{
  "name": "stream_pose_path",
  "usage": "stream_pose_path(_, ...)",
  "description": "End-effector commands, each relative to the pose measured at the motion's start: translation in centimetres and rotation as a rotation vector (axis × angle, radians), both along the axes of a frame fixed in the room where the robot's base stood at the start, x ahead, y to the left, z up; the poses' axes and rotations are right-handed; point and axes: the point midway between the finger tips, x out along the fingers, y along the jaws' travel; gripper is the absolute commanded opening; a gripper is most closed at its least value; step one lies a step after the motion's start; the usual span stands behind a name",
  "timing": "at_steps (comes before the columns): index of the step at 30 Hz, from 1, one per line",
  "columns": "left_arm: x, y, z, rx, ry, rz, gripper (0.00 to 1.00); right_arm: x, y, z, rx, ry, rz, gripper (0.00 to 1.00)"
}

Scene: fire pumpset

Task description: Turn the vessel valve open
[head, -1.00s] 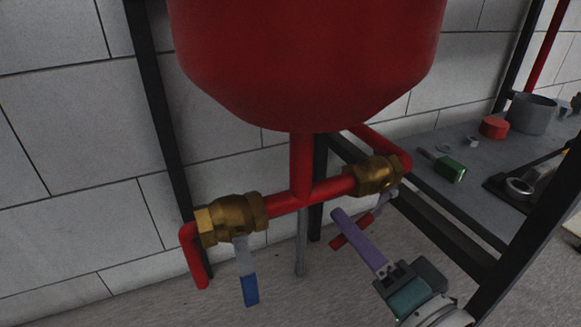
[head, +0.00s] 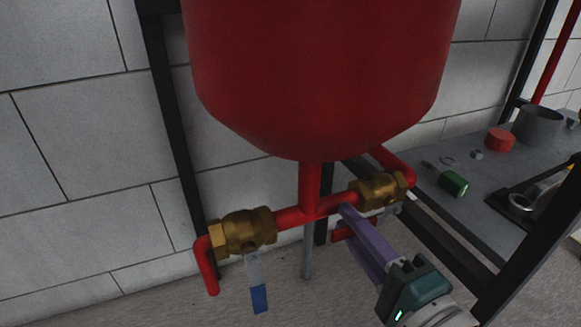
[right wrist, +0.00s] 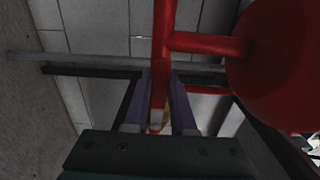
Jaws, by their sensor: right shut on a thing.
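Two brass valves sit on the red pipe under the red vessel (head: 320,80). The left valve (head: 241,232) has a blue-tipped lever (head: 259,298) hanging down. The right valve (head: 378,190) has a red handle (head: 342,236), partly hidden by my right gripper. My right gripper (head: 350,230), with purple fingers, reaches in from the lower right and is shut on the red handle, with one finger on each side. In the right wrist view, a red bar (right wrist: 160,95) shows between the purple fingers (right wrist: 159,105). My left gripper is not in view.
Black frame posts (head: 172,130) stand beside the vessel, with a block wall behind. A grey shelf (head: 465,215) at right holds a green cylinder (head: 453,183), a red cap (head: 500,140) and a grey pot (head: 538,125).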

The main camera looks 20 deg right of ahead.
Motion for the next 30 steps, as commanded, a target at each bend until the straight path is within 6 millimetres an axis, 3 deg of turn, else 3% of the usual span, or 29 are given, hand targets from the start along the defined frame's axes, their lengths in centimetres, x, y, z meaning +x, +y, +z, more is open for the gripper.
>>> stream_pose_path(9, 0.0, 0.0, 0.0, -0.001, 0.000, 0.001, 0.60, 0.1, 0.0, 0.2, 0.007, -0.005, 0.000, 0.00)
stream_pose_path(10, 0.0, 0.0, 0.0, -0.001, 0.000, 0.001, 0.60, 0.1, 0.0, 0.2, 0.007, -0.005, -0.001, 0.24)
stream_pose_path(18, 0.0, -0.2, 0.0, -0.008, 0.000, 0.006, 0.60, 0.0, 0.0, 0.2, 0.005, -0.004, 0.000, 0.54)
stream_pose_path(26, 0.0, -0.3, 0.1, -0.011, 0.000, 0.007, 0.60, -0.1, 0.0, 0.1, 0.003, -0.002, 0.000, 0.54)
stream_pose_path(30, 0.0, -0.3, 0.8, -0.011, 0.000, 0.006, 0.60, -1.6, -0.1, 0.2, 0.003, 0.001, 0.000, 0.54)
